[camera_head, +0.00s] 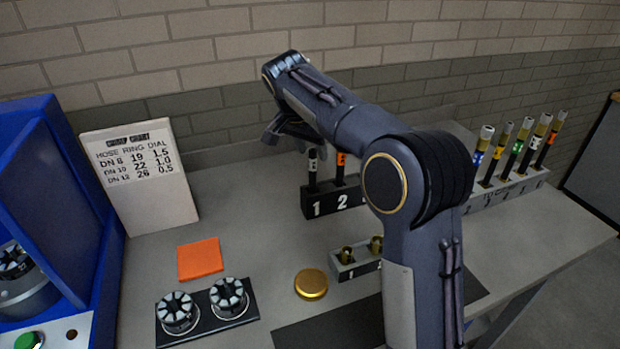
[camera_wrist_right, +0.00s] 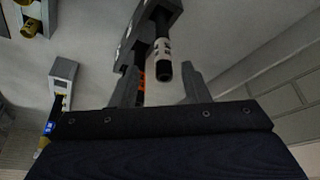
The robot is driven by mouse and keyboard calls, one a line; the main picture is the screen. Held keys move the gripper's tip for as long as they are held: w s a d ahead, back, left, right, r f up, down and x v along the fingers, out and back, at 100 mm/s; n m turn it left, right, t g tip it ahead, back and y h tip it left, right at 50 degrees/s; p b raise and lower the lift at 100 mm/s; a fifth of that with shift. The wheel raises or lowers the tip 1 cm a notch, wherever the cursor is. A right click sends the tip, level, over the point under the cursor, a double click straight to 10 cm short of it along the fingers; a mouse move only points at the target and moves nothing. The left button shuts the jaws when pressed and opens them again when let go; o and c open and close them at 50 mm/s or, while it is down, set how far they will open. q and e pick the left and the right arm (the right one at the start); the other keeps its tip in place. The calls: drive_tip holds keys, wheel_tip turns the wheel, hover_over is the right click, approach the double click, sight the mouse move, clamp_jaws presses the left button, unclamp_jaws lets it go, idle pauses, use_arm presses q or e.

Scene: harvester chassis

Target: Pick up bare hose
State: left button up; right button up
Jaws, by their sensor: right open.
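A black rack (camera_head: 332,201) marked 1 and 2 stands on the bench, partly hidden behind my right arm. A black hose with a white band (camera_head: 312,168) stands upright in slot 1. A black hose with an orange band (camera_head: 341,166) stands in slot 2. My right gripper (camera_head: 286,135) is above and behind the slot 1 hose. In the right wrist view the gripper (camera_wrist_right: 163,74) is open, and the white-banded hose (camera_wrist_right: 162,50) shows between its fingers with no visible grip on it. I cannot tell the exact depth. My left gripper is not in view.
A grey rack (camera_head: 508,187) with several hoses with brass-coloured ends stands at the right. A small grey block (camera_head: 346,270) holds brass fittings. An orange pad (camera_head: 199,259), a brass disc (camera_head: 311,284), two dies (camera_head: 228,297), a sign (camera_head: 140,180) and a blue machine (camera_head: 72,190) are at the left.

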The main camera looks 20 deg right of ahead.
sight(314, 165)
drive_tip(key=shift+s+f, duration=0.2)
drive_tip(key=shift+f, duration=0.45)
drive_tip(key=shift+w+x, duration=0.2)
drive_tip(key=shift+x, duration=1.15)
drive_tip(key=shift+w+x, duration=0.2)
drive_tip(key=shift+x, duration=1.2)
drive_tip(key=shift+a, duration=0.2)
drive_tip(key=shift+r, duration=0.1)
clamp_jaws()
